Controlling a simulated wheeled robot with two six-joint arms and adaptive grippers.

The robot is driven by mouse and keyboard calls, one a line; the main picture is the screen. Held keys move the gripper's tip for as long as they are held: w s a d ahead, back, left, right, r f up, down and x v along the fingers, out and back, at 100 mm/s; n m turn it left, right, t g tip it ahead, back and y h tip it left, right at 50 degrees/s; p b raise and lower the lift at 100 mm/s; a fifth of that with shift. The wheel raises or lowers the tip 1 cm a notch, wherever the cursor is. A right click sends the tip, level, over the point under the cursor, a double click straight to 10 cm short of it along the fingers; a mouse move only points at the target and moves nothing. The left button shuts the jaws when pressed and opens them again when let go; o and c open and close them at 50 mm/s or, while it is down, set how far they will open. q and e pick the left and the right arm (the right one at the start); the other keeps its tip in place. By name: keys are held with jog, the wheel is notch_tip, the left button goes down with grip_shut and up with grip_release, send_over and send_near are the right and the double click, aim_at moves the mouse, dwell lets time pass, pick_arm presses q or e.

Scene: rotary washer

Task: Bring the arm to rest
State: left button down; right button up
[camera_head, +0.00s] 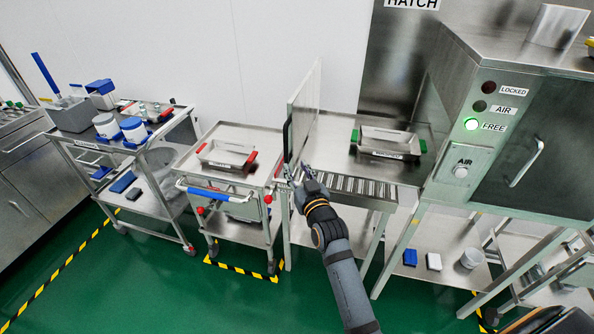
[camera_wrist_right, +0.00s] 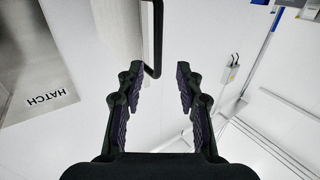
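My right gripper (camera_head: 298,172) is at the front of an upright pale panel (camera_head: 306,108), close to its black bar handle (camera_head: 287,140). The right wrist view shows this gripper (camera_wrist_right: 158,78) with its two fingers apart and nothing between their pads. My right arm (camera_head: 342,265) reaches up from the bottom of the head view. My left gripper is in neither view.
A tray with red handles (camera_head: 228,157) is on the cart left of the panel. A tray with green handles (camera_head: 390,144) is to its right, behind a roller strip (camera_head: 345,186). Green floor (camera_head: 150,285) is open at front left.

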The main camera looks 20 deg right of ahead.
dwell(0.3)
jog(key=s+d+f+g, duration=0.1)
jog(key=s+f+g, duration=0.3)
jog(key=f, duration=1)
jog(key=s+f+g, duration=0.2)
jog(key=s+f, duration=0.4)
jog(key=f, duration=0.8)
jog(key=s+d+f+g, duration=0.1)
jog(key=s+f+g, duration=0.3)
jog(key=f, duration=1)
jog(key=s+d+f+g, duration=0.2)
jog(key=s+f, duration=0.4)
jog(key=s, duration=0.6)
jog(key=s+d+f+g, duration=0.2)
jog(key=s+f, duration=0.4)
jog(key=s, duration=0.6)
jog(key=s+d+f+g, duration=0.2)
jog(key=s+f, duration=0.3)
jog(key=s, duration=0.7)
jog(key=shift+s+d+f+g+h, duration=0.15)
jog(key=shift+d+f+g+h, duration=0.2)
jog(key=shift+f+g+h, duration=0.05)
